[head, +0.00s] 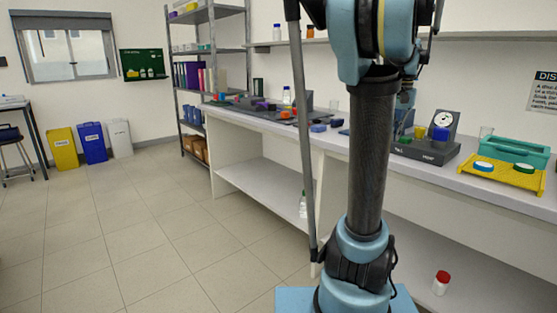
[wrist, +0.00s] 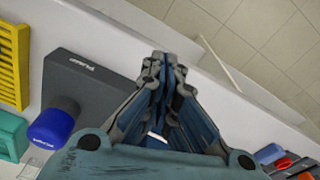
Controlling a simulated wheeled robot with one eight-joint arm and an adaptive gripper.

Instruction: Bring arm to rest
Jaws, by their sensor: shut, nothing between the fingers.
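My gripper (wrist: 163,68) shows in the wrist view with its fingers together and nothing between them. It is above the white bench (wrist: 55,25), near the bench edge, and beside a dark grey block marked PUMP (wrist: 95,85). In the head view my arm stands upright in front of the bench and hides part of it.
The bench (head: 330,143) carries a grey rig with a dial (head: 441,120), a yellow rack (head: 510,174), a teal tray (head: 515,150) and several small coloured items. A red-capped bottle (head: 441,283) stands low at right. The floor (head: 150,220) at left is clear.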

